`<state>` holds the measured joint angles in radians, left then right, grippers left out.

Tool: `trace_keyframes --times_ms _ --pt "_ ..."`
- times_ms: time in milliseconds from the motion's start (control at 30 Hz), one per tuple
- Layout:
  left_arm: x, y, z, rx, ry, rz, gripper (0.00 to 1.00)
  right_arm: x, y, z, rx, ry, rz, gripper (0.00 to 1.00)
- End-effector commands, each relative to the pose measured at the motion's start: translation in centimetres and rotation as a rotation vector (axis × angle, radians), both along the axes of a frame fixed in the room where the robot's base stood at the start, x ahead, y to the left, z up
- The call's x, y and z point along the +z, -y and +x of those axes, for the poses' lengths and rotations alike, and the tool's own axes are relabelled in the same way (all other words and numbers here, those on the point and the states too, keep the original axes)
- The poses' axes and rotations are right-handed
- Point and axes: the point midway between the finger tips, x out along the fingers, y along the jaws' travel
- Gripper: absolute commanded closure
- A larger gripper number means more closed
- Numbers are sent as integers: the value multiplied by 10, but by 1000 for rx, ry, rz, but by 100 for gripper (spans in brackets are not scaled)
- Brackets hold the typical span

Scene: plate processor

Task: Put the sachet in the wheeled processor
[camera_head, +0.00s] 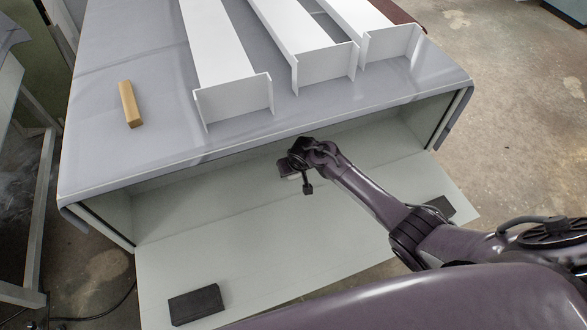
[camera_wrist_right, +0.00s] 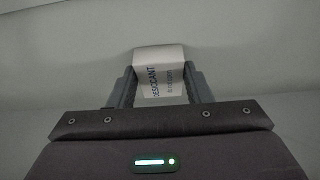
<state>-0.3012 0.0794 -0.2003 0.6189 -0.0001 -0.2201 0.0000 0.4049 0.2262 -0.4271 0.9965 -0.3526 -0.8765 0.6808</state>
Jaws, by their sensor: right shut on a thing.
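The sachet (camera_wrist_right: 160,88) is a small white packet with printed lettering, and it shows between the two fingers of my right gripper in the right wrist view. My right gripper (camera_wrist_right: 160,93) is shut on it. In the head view my right gripper (camera_head: 294,178) is in front of the open compartment of the grey processor (camera_head: 270,140), above its light inner floor. The sachet is mostly hidden there by the gripper. I cannot tell if the sachet touches the floor. My left gripper is not in view.
A wooden block (camera_head: 130,104) and several white channels (camera_head: 225,60) lie on the processor's top. A dark block (camera_head: 196,304) sits on the lower front panel (camera_head: 165,262), and another (camera_head: 440,206) is at its right. The compartment's top edge overhangs the opening.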

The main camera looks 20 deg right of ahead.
Motion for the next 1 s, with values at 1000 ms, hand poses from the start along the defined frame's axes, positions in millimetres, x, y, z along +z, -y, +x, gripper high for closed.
trace_keyframes --times_ms 1000 --pt "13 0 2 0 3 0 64 30 3 -66 1 -2 0 33"
